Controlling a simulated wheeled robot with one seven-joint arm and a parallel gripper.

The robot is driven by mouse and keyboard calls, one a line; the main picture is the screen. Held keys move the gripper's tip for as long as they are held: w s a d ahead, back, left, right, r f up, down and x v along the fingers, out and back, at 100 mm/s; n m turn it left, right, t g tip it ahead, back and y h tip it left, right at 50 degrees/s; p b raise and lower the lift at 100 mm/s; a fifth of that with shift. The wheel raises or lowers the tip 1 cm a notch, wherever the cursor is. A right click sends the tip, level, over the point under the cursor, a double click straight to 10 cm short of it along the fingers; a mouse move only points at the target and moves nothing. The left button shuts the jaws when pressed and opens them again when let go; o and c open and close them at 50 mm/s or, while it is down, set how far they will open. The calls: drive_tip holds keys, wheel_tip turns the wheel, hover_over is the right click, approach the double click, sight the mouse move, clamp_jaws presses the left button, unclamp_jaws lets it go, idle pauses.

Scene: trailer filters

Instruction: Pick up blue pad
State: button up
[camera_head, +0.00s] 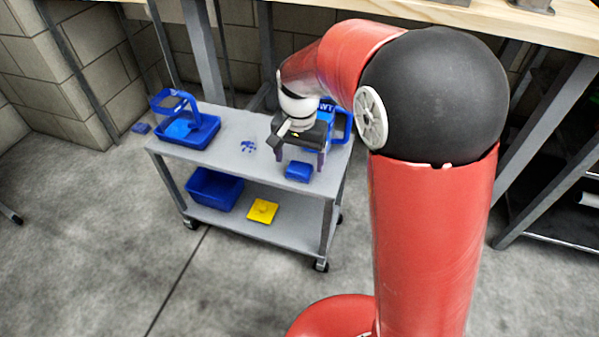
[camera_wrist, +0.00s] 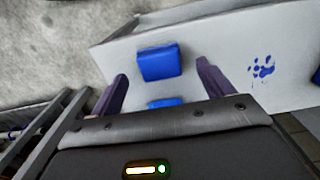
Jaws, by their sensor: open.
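The blue pad (camera_head: 299,172) lies on the grey cart's top shelf, near its front edge. In the wrist view a blue block (camera_wrist: 160,63), which looks like this pad, shows between the tips of my two fingers. My gripper (camera_head: 301,160) is open and empty, pointing down over the cart; its purple-grey fingers also show in the wrist view (camera_wrist: 161,71). The fingers straddle the pad in that view, and I see no contact. How high the fingertips are above the shelf is hard to tell.
A blue handled tray (camera_head: 189,131) stands on the cart's left end. Another blue handled item (camera_head: 342,122) is partly hidden behind my gripper. Blue paint marks (camera_head: 248,146) lie on the shelf. Below are a blue bin (camera_head: 213,190) and a yellow piece (camera_head: 262,211).

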sight(300, 167)
wheel_tip(300, 167, down, 2)
drive_tip(key=shift+f, duration=0.2)
drive_tip(key=c, duration=1.1)
drive_tip(key=shift+o, duration=0.2)
drive_tip(key=shift+r, duration=0.15)
wheel_tip(300, 167, up, 20)
drive_tip(key=p, duration=0.3)
